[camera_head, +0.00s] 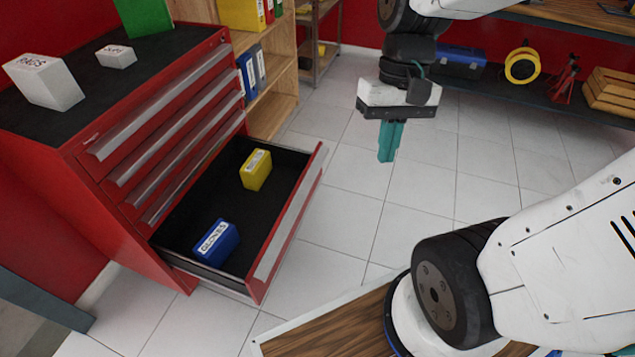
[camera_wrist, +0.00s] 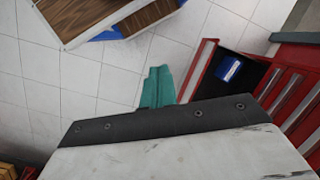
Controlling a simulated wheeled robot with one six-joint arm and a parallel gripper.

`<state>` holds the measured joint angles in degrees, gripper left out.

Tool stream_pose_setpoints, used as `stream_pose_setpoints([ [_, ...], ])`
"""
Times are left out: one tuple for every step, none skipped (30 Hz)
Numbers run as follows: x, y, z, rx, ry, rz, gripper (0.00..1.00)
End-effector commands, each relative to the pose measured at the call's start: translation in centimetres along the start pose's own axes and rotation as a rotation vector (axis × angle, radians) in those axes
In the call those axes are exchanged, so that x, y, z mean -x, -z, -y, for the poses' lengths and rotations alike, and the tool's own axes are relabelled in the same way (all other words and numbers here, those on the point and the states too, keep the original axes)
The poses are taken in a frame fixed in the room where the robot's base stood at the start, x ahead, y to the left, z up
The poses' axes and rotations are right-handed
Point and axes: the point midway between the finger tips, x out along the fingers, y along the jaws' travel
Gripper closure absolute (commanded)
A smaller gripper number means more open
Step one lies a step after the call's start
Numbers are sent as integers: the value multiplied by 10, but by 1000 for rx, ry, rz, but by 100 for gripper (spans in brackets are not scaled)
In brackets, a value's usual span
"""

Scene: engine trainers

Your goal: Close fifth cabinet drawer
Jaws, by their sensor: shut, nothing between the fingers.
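The red cabinet (camera_head: 110,185) stands at the left in the head view, with several drawers with grey handle strips. One low drawer (camera_head: 287,225) is pulled far out; the drawers above it are shut. The open drawer holds a yellow box (camera_head: 256,170) and a blue box (camera_head: 217,241). My gripper (camera_head: 388,156) is shut and empty, in the air to the right of the open drawer's front, apart from it. In the wrist view, my teal fingers (camera_wrist: 155,88) are together, and the open drawer (camera_wrist: 202,65) with the blue box (camera_wrist: 229,69) shows to their right.
A wooden shelf (camera_head: 277,75) with binders stands behind the cabinet. White boxes (camera_head: 45,82) lie on the cabinet top. A dark low shelf (camera_head: 530,98) with tools and a wooden crate (camera_head: 610,92) stands at the back right. The tiled floor (camera_head: 345,215) right of the drawer is clear.

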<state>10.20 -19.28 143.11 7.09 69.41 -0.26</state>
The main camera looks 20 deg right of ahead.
Motion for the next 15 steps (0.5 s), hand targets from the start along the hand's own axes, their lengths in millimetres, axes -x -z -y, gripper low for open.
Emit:
stream_pose_setpoints([
  [-9,12,1,-45,39,45,100],
  [-13,19,2,-71,63,65,100],
  [-20,28,4,-107,97,91,100],
  [-24,36,5,-135,122,108,100],
  [-29,43,6,-163,148,126,100],
  [-36,53,8,-204,185,150,100],
  [-41,61,9,-234,211,165,100],
  [-47,69,10,-266,238,180,100],
  [-54,80,11,-311,275,200,100],
  [-60,88,12,-345,303,215,100],
  [-66,97,12,-381,330,228,100],
  [-75,108,12,-429,366,245,100],
  [-81,117,12,-466,394,257,100],
  [-88,126,11,-506,421,269,100],
  [-98,138,11,-559,456,284,100],
])
